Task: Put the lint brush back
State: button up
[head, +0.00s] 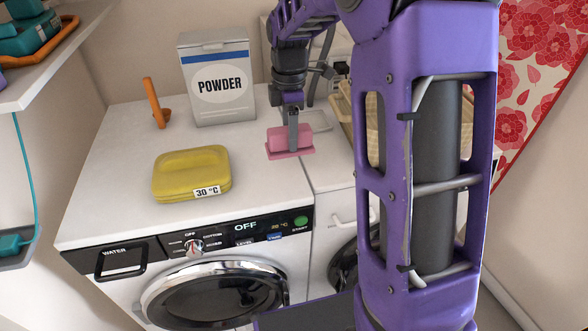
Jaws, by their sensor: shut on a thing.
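The lint brush appears to be the pink block (286,138) on top of the machines, near the seam between the two. A flatter, wider, darker pink piece (291,153) shows under it; I cannot tell whether that is the brush's own pad or a separate rest. My gripper (292,134) points down from above and is shut on the pink block. One finger shows in front of the block; the other is hidden. I cannot tell whether the block is lifted.
A yellow case (191,172) marked 30 °C lies left on the washer top (120,190). A powder box (217,85) and an orange scoop (155,104) stand behind. A wicker basket (346,110) is at right, partly behind my arm. A shelf (50,60) holds teal items.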

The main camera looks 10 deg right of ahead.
notch_tip(320, 180, down, 8)
jog(key=shift+f+b, duration=0.1)
jog(key=shift+b, duration=0.5)
jog(key=o, duration=1.2)
jog(key=shift+f, duration=0.1)
notch_tip(320, 180, up, 12)
jog(key=shift+r+p, duration=0.2)
jog(key=shift+p, duration=0.85)
jog(key=shift+a, duration=0.1)
